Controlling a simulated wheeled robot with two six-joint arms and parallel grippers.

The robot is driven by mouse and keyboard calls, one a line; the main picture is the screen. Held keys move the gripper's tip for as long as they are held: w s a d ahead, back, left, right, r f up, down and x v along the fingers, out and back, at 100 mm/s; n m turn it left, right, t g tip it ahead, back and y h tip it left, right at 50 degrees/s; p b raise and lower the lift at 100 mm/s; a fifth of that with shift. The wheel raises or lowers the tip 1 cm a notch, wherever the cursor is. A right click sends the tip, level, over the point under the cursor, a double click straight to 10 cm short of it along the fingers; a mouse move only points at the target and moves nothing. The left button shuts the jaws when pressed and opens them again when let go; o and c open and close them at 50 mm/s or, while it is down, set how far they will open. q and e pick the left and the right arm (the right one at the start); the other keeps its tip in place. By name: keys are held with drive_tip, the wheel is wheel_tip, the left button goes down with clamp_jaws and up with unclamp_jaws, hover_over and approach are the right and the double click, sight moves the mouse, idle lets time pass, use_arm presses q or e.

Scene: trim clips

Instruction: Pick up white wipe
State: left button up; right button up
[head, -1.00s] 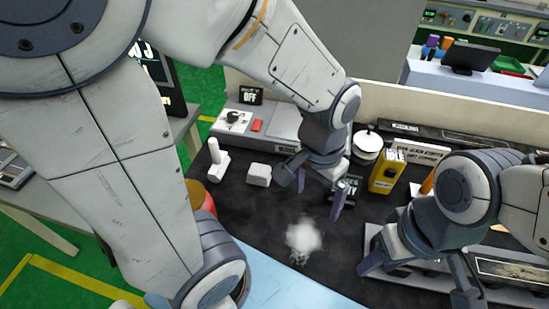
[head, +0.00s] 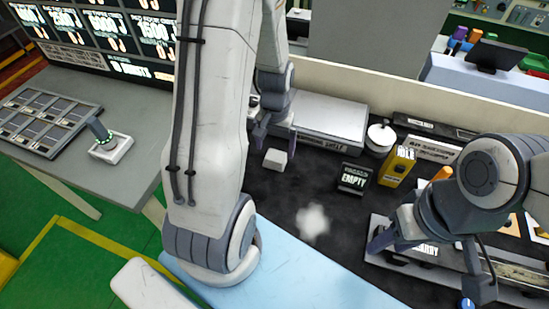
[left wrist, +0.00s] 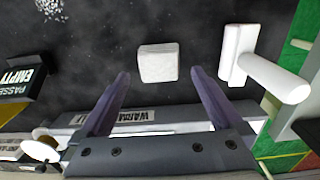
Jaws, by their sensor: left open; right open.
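The white wipe (head: 275,159), a small pale block, lies on the dark bench top just right of and below my left gripper (head: 262,138) in the head view. In the left wrist view the wipe (left wrist: 157,62) lies just beyond the fingertips, centred between them. My left gripper (left wrist: 160,88) is open, with nothing between its fingers. My right gripper (head: 428,265) is open over the long tray at the right, away from the wipe.
A white T-shaped tool (left wrist: 262,65) lies right of the wipe in the left wrist view. A white powdery patch (head: 312,221) is on the bench. An "EMPTY" sign (head: 353,178), a yellow box (head: 396,166) and a grey appliance (head: 325,122) stand nearby.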

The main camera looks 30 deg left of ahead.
sight(275, 155)
use_arm(q)
wheel_tip(275, 155, down, 5)
drive_tip(key=shift+s+r+p, duration=0.1)
drive_tip(key=shift+p, duration=0.3)
drive_tip(key=shift+c, duration=0.3)
drive_tip(key=c, duration=1.1)
drive_tip(key=shift+r, duration=0.1)
drive_tip(key=shift+r, duration=0.55)
wheel_tip(275, 155, up, 3)
drive_tip(key=shift+f+b, duration=0.1)
drive_tip(key=shift+b, duration=0.25)
drive_tip(key=d+r, duration=0.2)
drive_tip(key=d, duration=0.2)
drive_tip(key=d+r+b, duration=0.1)
drive_tip(key=d+r, duration=0.1)
drive_tip(key=d, duration=0.2)
drive_tip(key=d+r, duration=0.3)
drive_tip(key=shift+s+d, duration=0.15)
drive_tip(key=shift+d, duration=0.25)
